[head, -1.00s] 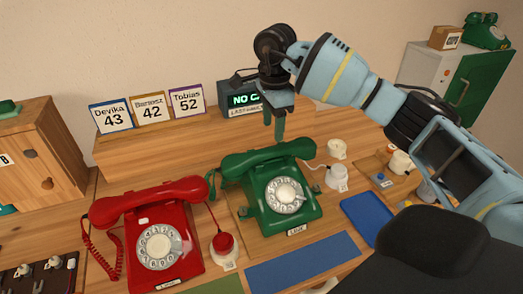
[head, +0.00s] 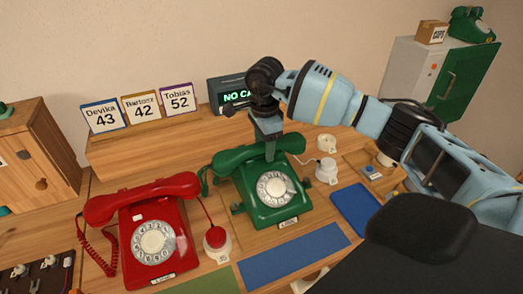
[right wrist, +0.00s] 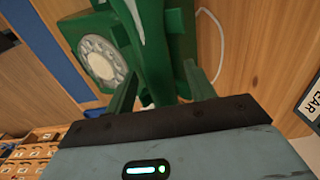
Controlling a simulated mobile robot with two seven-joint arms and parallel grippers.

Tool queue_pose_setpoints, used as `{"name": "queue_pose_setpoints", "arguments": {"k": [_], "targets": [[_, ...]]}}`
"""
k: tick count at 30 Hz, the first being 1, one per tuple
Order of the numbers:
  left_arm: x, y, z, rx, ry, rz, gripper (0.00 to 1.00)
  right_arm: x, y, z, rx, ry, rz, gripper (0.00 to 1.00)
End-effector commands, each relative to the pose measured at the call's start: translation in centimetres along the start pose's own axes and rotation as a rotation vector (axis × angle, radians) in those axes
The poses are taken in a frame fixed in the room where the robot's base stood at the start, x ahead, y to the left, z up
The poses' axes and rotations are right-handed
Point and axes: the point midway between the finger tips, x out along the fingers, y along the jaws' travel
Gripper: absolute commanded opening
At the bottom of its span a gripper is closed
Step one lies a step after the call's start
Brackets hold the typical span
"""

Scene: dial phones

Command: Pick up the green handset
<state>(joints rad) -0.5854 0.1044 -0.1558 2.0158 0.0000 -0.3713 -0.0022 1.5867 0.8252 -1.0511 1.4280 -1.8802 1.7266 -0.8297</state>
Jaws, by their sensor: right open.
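The green handset (head: 236,156) lies across the cradle of the green dial phone (head: 277,208). My right gripper (head: 270,153) is above the middle of the handset, pointing down, with its fingertips at handset height. In the right wrist view its jaws (right wrist: 160,82) are open, one finger on each side of the handset (right wrist: 150,42). I cannot tell whether either finger touches it. The fingertips are partly hidden behind the handset in the head view. My left gripper is not in view.
A red dial phone (head: 152,238) stands to the left, with a red-topped button (head: 215,238) between the phones. A blue mat (head: 292,255) lies in front and a blue tray (head: 356,210) to the right. Name cards (head: 141,106) and a lit display (head: 234,95) stand behind.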

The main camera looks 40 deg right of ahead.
Motion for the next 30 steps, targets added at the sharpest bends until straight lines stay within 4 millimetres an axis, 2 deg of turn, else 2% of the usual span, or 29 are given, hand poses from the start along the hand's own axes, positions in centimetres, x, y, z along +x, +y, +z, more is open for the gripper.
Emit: {"name": "queue_pose_setpoints", "arguments": {"k": [8,18,21,30], "targets": [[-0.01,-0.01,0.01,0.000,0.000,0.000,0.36,0.27,-0.02,0.02,0.000,0.000,-0.001,0.55],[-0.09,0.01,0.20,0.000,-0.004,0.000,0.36,0.24,-0.02,0.03,0.000,-0.001,-0.001,0.10],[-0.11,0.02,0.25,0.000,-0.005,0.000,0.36,0.24,-0.02,0.03,0.000,-0.001,-0.001,0.00],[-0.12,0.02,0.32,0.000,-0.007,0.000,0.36,-0.26,-0.07,0.05,0.000,-0.002,-0.003,0.00]]}}
